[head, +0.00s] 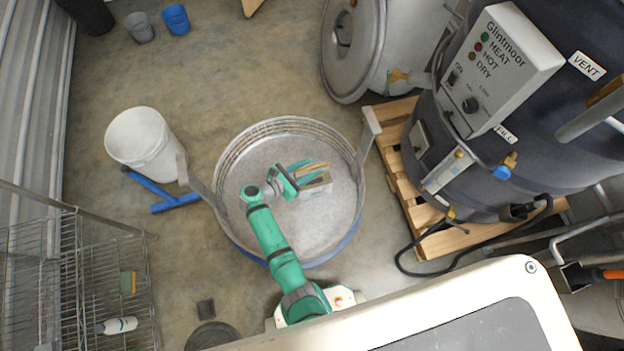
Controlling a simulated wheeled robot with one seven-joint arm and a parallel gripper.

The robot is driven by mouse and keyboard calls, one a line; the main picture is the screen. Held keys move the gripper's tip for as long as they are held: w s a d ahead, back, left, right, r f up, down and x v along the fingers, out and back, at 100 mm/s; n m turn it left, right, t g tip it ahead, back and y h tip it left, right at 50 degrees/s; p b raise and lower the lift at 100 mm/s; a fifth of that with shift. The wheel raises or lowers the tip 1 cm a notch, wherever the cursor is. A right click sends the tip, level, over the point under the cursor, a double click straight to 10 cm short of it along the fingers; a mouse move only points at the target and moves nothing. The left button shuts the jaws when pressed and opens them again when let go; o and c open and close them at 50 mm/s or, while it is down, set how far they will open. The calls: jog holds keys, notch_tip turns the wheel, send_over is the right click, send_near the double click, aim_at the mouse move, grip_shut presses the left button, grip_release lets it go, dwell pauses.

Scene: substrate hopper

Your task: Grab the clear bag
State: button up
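A small pale, see-through-looking packet, which I take for the clear bag (317,186), is inside the wide round metal hopper pan (330,230), right of the pan's centre. Tan strips show at its upper edge. My gripper (307,170) reaches over the pan from below, its teal fingers pointing right. The fingers lie at the packet's upper left side and overlap it in the picture. They look apart, with tan material between or beneath them. I cannot tell whether they touch or grip it. Part of the packet is hidden by the lower finger.
A wire rack (80,285) is at lower left. A dark tank (540,110) on a wooden pallet (392,150) is close on the right. Open floor lies above the pan.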

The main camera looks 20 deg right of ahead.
grip_shut()
jog(key=shift+s+f, duration=0.1)
jog(key=shift+s, duration=0.05)
jog(key=shift+s+d+f, duration=0.1)
jog(key=shift+s+f, duration=0.05)
jog(key=shift+s, duration=0.1)
dwell(0.4)
jog(key=shift+w, duration=0.1)
dwell(0.4)
jog(key=shift+w, duration=0.15)
